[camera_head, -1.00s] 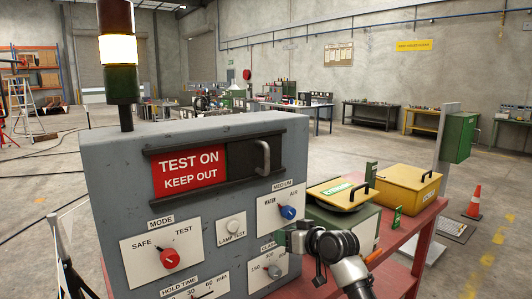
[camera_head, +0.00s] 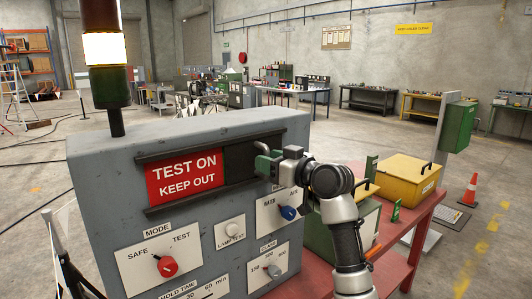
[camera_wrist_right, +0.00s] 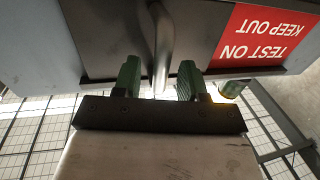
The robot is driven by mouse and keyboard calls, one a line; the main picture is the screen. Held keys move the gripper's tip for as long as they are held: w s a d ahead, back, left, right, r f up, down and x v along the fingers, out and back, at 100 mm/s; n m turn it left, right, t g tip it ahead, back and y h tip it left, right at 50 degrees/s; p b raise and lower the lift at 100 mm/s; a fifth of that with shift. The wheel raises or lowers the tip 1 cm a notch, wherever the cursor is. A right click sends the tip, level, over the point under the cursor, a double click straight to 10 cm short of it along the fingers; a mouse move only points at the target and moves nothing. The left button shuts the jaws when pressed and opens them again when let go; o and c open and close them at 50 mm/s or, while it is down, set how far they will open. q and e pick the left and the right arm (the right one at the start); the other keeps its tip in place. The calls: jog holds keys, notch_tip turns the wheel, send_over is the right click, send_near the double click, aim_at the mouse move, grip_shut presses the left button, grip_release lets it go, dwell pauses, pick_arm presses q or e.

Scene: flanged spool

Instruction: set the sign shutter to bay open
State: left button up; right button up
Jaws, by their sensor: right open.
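The sign shutter (camera_head: 238,162) is a dark sliding plate in a horizontal slot on the grey panel. It sits at the right, and the red "TEST ON KEEP OUT" sign (camera_head: 184,175) shows at the left of the slot. The shutter's metal handle (camera_head: 262,150) is at its right end, partly hidden by my right gripper (camera_head: 270,166). In the right wrist view the gripper (camera_wrist_right: 158,82) is open, with its green fingers on either side of the handle (camera_wrist_right: 161,35); I cannot tell if either touches it. My left gripper is not in view.
Below the slot are a red mode knob (camera_head: 167,266), a lamp test button (camera_head: 230,230), a blue medium knob (camera_head: 288,212) and a grey class knob (camera_head: 273,270). A signal lamp (camera_head: 107,51) stands on top. Yellow-lidded boxes (camera_head: 408,175) stand on the red bench to the right.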

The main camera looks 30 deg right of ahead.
jog(key=shift+w+a, duration=0.2)
jog(key=shift+w, duration=0.35)
grip_shut()
